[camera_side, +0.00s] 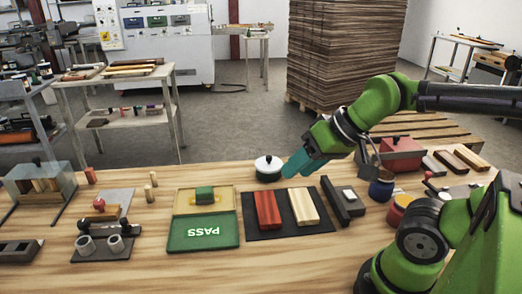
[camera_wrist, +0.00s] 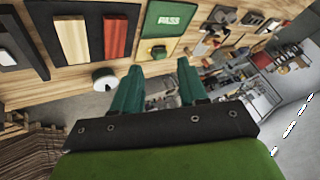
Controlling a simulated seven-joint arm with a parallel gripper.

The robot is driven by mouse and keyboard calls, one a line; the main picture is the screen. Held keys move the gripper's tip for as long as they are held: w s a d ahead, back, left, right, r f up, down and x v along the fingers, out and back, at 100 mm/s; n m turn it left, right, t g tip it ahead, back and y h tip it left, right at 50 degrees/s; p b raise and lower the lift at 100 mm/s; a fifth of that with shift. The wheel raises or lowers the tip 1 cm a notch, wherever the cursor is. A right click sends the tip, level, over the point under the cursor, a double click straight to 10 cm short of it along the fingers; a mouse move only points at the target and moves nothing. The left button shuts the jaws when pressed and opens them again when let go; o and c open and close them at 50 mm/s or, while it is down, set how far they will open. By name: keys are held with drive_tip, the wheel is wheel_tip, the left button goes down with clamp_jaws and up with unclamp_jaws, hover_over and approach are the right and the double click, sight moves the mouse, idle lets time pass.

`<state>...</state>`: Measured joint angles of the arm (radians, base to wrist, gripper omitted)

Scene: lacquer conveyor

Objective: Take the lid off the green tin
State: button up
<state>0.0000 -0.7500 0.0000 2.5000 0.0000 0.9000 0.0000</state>
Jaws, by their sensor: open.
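The white lid (camera_wrist: 104,73) is left of the fingers there, outside the gap. Any contact between fingers and tin cannot be told.
The black mat (camera_side: 285,230) with a red and a pale block lies in front of the tin. The green PASS tray (camera_side: 203,245) is left of it. A blue pot (camera_side: 381,190) and a red box (camera_side: 402,158) stand to the right. Bare wood lies left of the tin.

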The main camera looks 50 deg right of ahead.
drive_tip(key=shift+o, duration=1)
